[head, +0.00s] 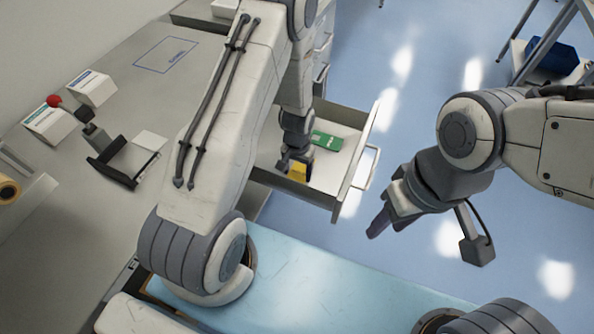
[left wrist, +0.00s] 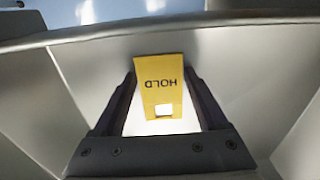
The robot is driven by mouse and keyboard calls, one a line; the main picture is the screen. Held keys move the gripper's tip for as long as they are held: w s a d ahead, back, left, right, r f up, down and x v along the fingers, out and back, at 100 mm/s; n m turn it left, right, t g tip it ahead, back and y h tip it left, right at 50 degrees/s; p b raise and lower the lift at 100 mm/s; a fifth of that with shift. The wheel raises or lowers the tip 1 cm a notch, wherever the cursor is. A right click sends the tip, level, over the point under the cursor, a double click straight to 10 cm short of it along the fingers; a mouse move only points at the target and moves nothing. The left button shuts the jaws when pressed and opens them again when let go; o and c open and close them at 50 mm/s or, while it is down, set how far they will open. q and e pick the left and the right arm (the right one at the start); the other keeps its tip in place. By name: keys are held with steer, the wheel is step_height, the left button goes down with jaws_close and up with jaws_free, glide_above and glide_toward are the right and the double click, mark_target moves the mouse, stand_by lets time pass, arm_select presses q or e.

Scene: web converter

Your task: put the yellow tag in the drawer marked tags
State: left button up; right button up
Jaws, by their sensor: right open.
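Whether the tag touches the drawer floor is hard to tell. A green tag-like piece (head: 326,140) lies on the drawer's pale floor. No drawer marking is readable. My right gripper (head: 386,225) is open and empty, to the right of the drawer, over the floor.
The drawer's handle (head: 373,166) sticks out on the right. More drawer fronts (head: 322,45) stand behind. The grey worktop (head: 120,110) at left carries white boxes (head: 91,87), a red-knobbed clamp (head: 113,160) and an outlined rectangle. A blue bin (head: 550,58) sits at far right.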

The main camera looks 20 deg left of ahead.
mark_target(298, 176)
arm_select(q)
steer(key=shift+o, duration=0.9)
steer(key=shift+s+f, duration=0.15)
steer(key=shift+f, duration=0.45)
step_height(298, 176, up, 13)
steer(key=s+d+r+m, duration=0.3)
steer(key=s+d+r, duration=0.3)
steer(key=d+r, duration=0.3)
steer(key=s+d+r+m, duration=0.2)
steer(key=s+r, duration=0.2)
steer(key=s, duration=0.3)
steer(key=s+d+r+m+h, duration=0.1)
steer(key=s+d+r+m, duration=0.1)
steer(key=s, duration=0.6)
step_height(298, 176, up, 2)
steer(key=shift+d, duration=0.45)
